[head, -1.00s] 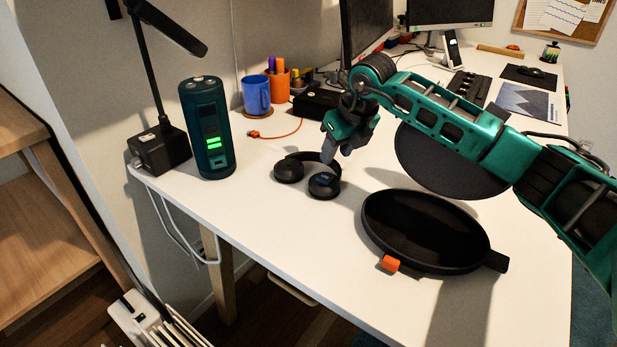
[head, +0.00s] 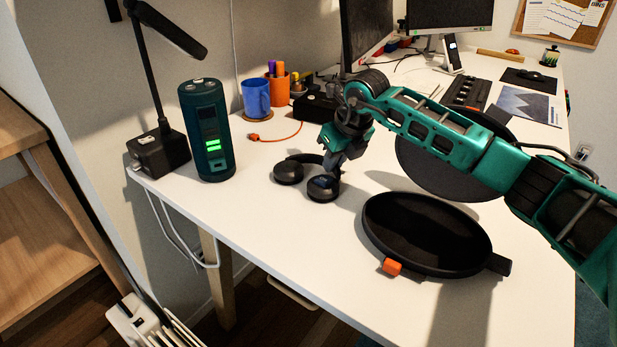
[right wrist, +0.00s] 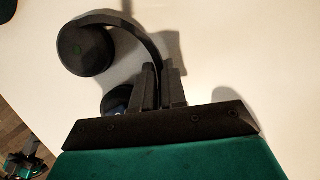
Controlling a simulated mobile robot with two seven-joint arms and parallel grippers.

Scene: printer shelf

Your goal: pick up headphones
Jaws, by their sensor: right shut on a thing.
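Black headphones (head: 289,172) lie on the white desk with both ear cups showing in the head view. In the right wrist view the headphones (right wrist: 87,43) show one round cup and the curved band, which runs to my gripper. My right gripper (head: 333,168) is at the right ear cup and band. In the right wrist view its two fingers (right wrist: 158,82) are shut on the band, and the second cup is partly hidden behind them. The headphones appear to rest on the desk still.
An open black case (head: 427,234) with an orange tab lies right of the headphones. A dark green cylinder (head: 207,130) and a lamp base (head: 159,152) stand on the left. A blue mug (head: 256,97) and orange pen cup (head: 278,90) are behind. The desk's front left is clear.

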